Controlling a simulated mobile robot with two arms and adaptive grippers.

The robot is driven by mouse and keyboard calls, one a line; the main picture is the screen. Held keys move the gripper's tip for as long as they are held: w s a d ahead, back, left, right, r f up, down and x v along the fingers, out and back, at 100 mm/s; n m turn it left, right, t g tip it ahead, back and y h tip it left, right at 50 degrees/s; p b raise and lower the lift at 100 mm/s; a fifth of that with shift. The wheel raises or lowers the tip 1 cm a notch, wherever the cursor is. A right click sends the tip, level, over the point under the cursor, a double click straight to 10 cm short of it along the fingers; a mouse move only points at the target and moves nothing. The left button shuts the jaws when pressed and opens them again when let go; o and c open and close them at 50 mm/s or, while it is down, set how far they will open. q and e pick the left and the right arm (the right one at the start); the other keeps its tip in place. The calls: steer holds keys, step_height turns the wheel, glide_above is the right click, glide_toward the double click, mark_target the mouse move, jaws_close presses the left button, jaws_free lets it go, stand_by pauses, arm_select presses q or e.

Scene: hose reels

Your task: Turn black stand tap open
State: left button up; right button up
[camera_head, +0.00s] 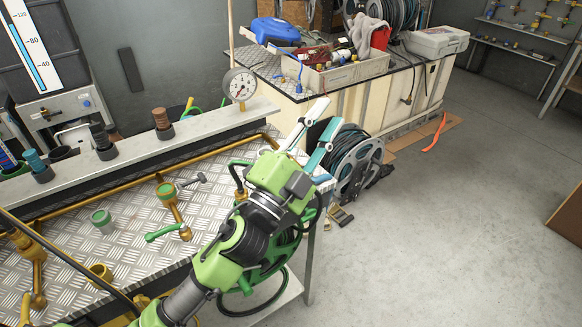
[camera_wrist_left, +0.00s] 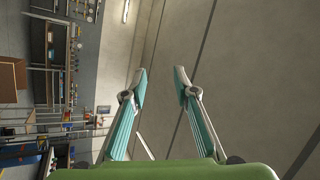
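On the metal bench, a brass tap has a dark grey lever handle (camera_head: 193,181). I cannot tell for certain whether this is the black stand tap. Another brass tap with a green lever (camera_head: 164,232) is just in front of it. My left gripper (camera_head: 323,120) is raised beyond the bench's right end, to the right of both taps and apart from them. Its two teal fingers are spread with nothing between them, as the left wrist view also shows (camera_wrist_left: 161,82). My right gripper is not in view.
Black (camera_head: 101,136), brown (camera_head: 162,119) and teal (camera_head: 35,161) upright fittings line the bench's back rail. A pressure gauge (camera_head: 239,84) stands behind it. A hose reel (camera_head: 352,163) is beyond my gripper. A crate (camera_head: 340,75) sits on the back counter. Floor at right is open.

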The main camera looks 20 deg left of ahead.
arm_select(q)
steer(key=s+d+r+m+g+h, duration=0.3)
steer(key=d+r+m+g+h, duration=0.25)
steer(key=d+m+h, duration=0.5)
steer(key=s+d+f+m+g, duration=0.2)
steer(key=d+f+m+g, duration=0.4)
steer(key=m+g, duration=0.75)
steer(key=w+a+f+m+t+y, duration=0.1)
steer(key=w+a+f+m+y, duration=0.4)
steer(key=a+f+y, duration=0.4)
steer(key=w+a+n+t+y, duration=0.15)
steer(key=a+y, duration=0.25)
steer(key=a, duration=0.6)
steer(key=w+a+g+y, duration=0.1)
steer(key=w+a+y, duration=0.25)
steer(key=a, duration=0.55)
steer(key=shift+t, duration=0.25)
steer(key=p+x, duration=0.3)
steer(key=x, duration=1)
steer(key=shift+s+f, duration=0.1)
steer(key=shift+f, duration=0.2)
steer(key=shift+w+f+p, duration=0.2)
steer(key=shift+f+p, duration=0.1)
steer(key=shift+f, duration=0.1)
steer(key=shift+c, duration=0.4)
